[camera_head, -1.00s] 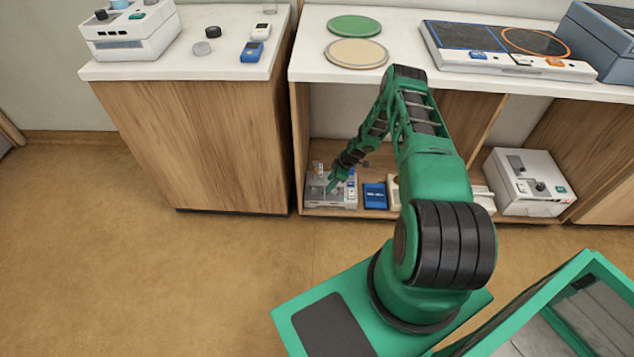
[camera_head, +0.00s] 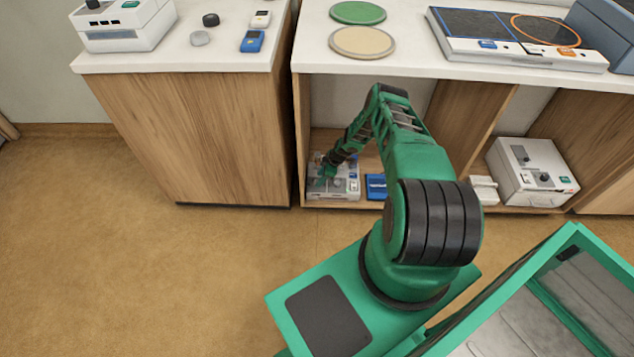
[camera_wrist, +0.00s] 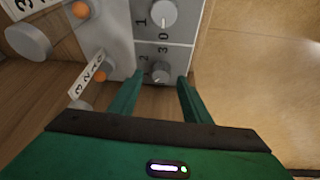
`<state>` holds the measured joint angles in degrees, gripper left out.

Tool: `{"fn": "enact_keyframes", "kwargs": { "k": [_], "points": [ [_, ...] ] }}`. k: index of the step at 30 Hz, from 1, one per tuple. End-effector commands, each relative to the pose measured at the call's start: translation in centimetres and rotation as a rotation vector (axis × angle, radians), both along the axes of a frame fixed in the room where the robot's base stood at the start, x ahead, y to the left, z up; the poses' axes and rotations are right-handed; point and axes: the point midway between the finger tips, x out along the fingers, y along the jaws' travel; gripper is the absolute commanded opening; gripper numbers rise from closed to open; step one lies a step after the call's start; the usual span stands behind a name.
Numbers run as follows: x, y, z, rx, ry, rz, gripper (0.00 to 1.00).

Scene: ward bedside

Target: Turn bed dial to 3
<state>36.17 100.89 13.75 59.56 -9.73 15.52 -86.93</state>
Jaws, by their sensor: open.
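A grey-white control box (camera_head: 346,188) stands at the left end of the low shelf in the head view. In the wrist view its pale panel (camera_wrist: 183,52) carries a grey dial (camera_wrist: 160,73) with the numbers 2 and 3 near it, and another grey dial (camera_wrist: 163,13) with 1 and 0 near it. I cannot tell the pointer settings, nor which dial is the bed dial. My gripper (camera_wrist: 160,78) is open, its green fingertips on either side of the lower dial, contact unclear. In the head view my gripper (camera_head: 328,172) is over the box, small and partly hidden.
In the wrist view a tag (camera_wrist: 88,78) with numbers and orange-tipped knobs (camera_wrist: 101,75) lie left of the fingers. A blue device (camera_head: 376,186) stands beside the box. A white unit (camera_head: 532,172) is farther right. The shelf sits under a counter (camera_head: 410,62); the floor in front is open.

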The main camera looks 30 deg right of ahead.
Motion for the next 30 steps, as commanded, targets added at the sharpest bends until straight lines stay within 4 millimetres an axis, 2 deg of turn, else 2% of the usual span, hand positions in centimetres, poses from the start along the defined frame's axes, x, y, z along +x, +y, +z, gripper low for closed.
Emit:
{"fn": "enact_keyframes", "kwargs": {
  "k": [3,8,19,20,24,25,26,27,30],
  "points": [
    [0.4,0.4,-1.2,0.002,-0.001,0.0,0.44],
    [0.6,0.6,-2.1,0.001,0.0,-0.001,0.44],
    [0.7,0.7,-2.3,0.001,-0.001,0.0,0.44],
    [0.8,0.7,-2.3,0.001,-0.001,0.0,0.42],
    [0.8,0.6,-2.3,0.0,-0.001,0.0,0.08],
    [0.8,0.6,-2.3,0.0,-0.001,0.0,0.03],
    [0.8,0.6,-2.3,0.0,-0.002,-0.001,0.03],
    [0.9,1.7,-2.2,0.0,-0.001,0.005,0.03],
    [0.9,1.1,-2.3,-0.001,-0.002,0.0,0.03]
  ]
}}
